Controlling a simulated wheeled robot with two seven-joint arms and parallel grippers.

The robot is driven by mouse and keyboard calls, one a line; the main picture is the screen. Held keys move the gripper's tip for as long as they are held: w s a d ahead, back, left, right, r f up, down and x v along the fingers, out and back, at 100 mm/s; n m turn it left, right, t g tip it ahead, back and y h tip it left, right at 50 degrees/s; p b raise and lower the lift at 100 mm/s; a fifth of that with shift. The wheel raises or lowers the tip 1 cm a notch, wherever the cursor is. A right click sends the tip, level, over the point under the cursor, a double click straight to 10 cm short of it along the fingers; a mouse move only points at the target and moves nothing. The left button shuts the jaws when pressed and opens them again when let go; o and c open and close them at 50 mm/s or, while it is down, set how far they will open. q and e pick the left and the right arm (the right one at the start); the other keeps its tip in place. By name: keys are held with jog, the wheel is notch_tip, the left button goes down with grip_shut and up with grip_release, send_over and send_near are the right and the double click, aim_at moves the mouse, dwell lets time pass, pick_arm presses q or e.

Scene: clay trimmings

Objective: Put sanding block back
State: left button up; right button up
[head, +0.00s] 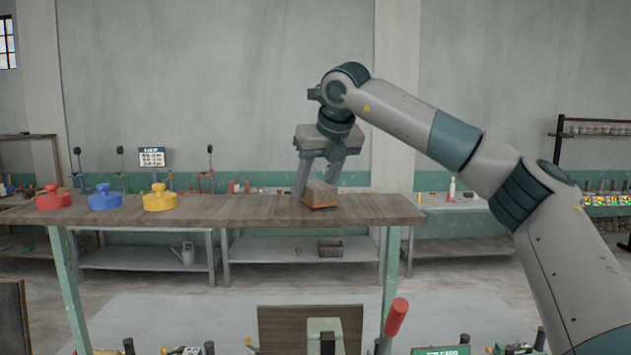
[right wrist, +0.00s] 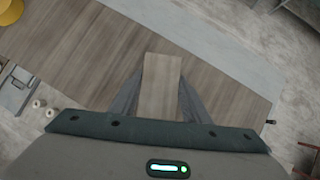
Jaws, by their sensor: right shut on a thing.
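The sanding block (head: 320,194) is a small wooden block with an orange-brown underside. It is at the right part of the raised wooden shelf in the head view. My right gripper (head: 318,188) points down and is shut on the block. In the right wrist view the block (right wrist: 161,85) sits between the two fingers (right wrist: 160,98), above the wooden surface. I cannot tell whether its underside touches the shelf. My left gripper is not in view.
Red (head: 53,198), blue (head: 105,198) and yellow (head: 160,198) knobbed pieces stand on the left of the wooden shelf (head: 240,211). The shelf between the yellow piece and the block is clear. A red handle (head: 396,316) rises in front, below the shelf.

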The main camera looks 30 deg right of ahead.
jog(key=shift+d+f, duration=0.1)
jog(key=shift+f, duration=0.2)
jog(key=shift+f, duration=0.2)
jog(key=o, duration=1)
jog(key=shift+r, duration=0.3)
